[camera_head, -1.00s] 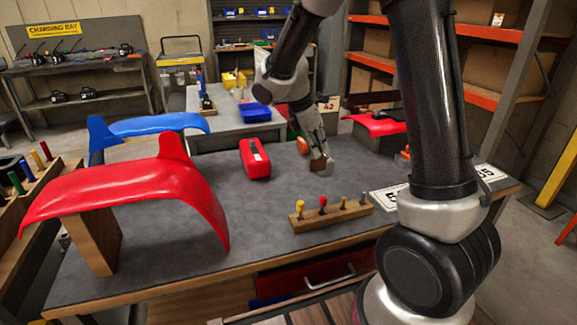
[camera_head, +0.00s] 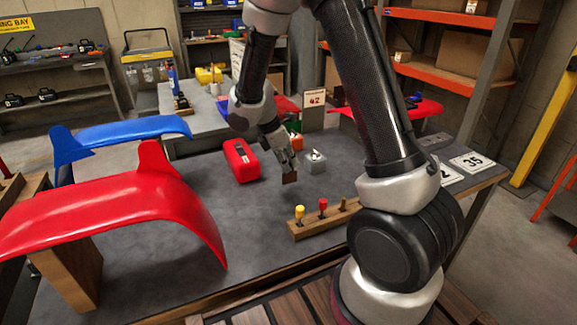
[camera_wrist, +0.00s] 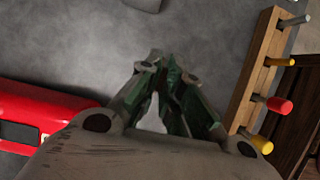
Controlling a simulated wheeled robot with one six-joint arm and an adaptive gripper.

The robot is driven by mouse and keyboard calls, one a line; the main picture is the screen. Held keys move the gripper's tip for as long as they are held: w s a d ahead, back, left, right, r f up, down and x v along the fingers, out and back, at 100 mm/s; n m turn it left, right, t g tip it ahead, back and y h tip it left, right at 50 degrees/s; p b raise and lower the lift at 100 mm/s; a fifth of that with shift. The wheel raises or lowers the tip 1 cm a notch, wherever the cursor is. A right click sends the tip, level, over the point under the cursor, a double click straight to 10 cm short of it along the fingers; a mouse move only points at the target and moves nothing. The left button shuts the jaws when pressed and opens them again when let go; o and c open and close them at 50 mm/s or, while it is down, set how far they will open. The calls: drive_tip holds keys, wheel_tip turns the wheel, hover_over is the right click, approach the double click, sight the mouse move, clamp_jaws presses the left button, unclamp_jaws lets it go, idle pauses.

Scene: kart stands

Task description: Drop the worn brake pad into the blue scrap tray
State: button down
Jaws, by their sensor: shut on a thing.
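My gripper (camera_head: 284,160) is shut on a small brown, flat piece, the brake pad (camera_head: 289,178), and holds it above the grey workbench (camera_head: 265,215). In the wrist view the fingers (camera_wrist: 153,62) come together at their tips; little of the pad can be made out there.
A grey metal block (camera_head: 316,163) stands close right of my gripper. A red box (camera_head: 241,160) lies to the left. A wooden rack with coloured-handled tools (camera_head: 322,222) is in front. A red fender (camera_head: 120,205) fills the left. The rear table (camera_head: 195,125) lies beyond.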

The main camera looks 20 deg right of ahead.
drive_tip(key=shift+f, duration=0.7)
drive_tip(key=shift+f, duration=0.1)
drive_tip(key=c, duration=1.6)
unclamp_jaws()
